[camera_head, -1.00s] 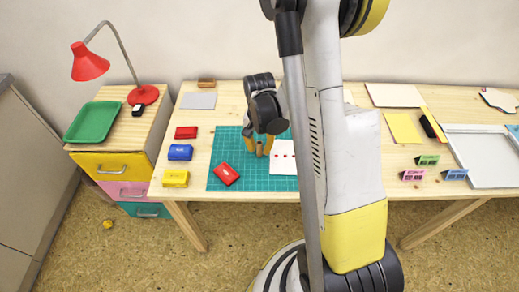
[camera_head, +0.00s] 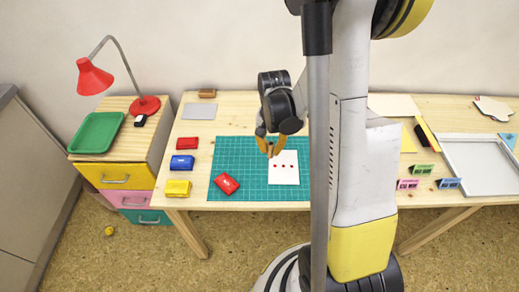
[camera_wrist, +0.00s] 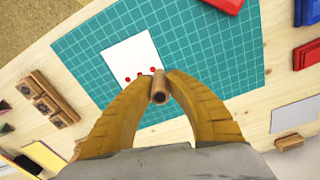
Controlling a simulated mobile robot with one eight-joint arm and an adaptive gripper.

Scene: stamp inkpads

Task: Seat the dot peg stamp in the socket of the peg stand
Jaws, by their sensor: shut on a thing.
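The dot peg stamp (camera_wrist: 159,88) is a small brown wooden cylinder. In the wrist view it sits between the tips of my gripper (camera_wrist: 159,80), whose yellow-orange fingers are shut on it. In the head view my gripper (camera_head: 270,152) is over the green cutting mat (camera_head: 231,151), at the left edge of a white card (camera_head: 283,177) with a row of red dots. A row of brown wooden blocks with dark openings (camera_wrist: 45,103) shows at the left of the wrist view. I cannot tell for sure whether it is the peg stand. My arm may hide it in the head view.
An open red inkpad (camera_head: 227,184) lies on the mat. Red, blue (camera_head: 182,163) and yellow (camera_head: 178,188) inkpads stand left of it. A small brown block (camera_head: 207,93) is at the back. Small coloured stands (camera_head: 422,170) and a grey tray (camera_head: 480,165) are at the right.

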